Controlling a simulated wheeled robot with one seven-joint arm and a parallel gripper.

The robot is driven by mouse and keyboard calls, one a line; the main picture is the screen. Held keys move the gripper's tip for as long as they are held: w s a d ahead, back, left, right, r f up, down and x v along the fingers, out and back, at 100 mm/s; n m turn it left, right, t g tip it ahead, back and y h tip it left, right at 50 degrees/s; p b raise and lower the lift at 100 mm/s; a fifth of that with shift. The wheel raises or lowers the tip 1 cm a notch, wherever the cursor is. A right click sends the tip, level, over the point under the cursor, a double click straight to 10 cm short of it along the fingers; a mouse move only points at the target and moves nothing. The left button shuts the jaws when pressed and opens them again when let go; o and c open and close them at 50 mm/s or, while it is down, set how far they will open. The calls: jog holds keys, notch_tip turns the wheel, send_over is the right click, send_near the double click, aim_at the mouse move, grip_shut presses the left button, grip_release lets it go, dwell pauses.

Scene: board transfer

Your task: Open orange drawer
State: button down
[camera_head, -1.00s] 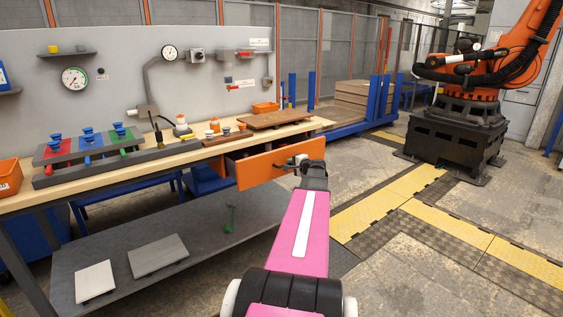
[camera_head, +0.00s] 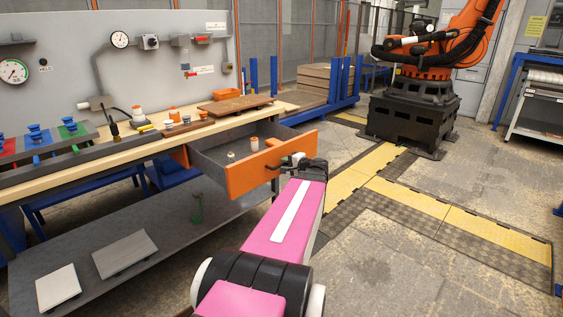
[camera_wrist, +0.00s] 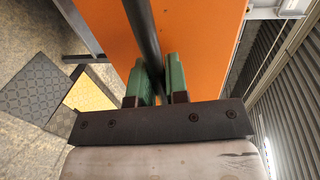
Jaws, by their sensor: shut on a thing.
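The orange drawer (camera_head: 262,168) stands pulled out from under the wooden workbench, its orange front apart from the bench and its dark inside showing. Small white and orange items lie in it. My gripper (camera_head: 290,162) is at the right part of the drawer front. In the wrist view the green fingers of my gripper (camera_wrist: 155,80) are shut on a dark bar handle (camera_wrist: 143,38) in front of the orange panel (camera_wrist: 195,35). In the head view the handle is mostly hidden by my gripper.
The workbench (camera_head: 100,160) holds a brown board (camera_head: 235,105), an orange bin (camera_head: 228,95) and colored trays. A lower grey shelf (camera_head: 185,235) carries two flat plates. An orange robot arm (camera_head: 430,60) stands at the back right.

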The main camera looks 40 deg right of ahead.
jog(key=shift+s, duration=0.1)
dwell(0.3)
jog(key=c, duration=1.1)
grip_release()
jog(key=shift+c, duration=0.2)
jog(key=v, duration=1)
jog(key=shift+s, duration=0.4)
jog(key=shift+d, duration=0.15)
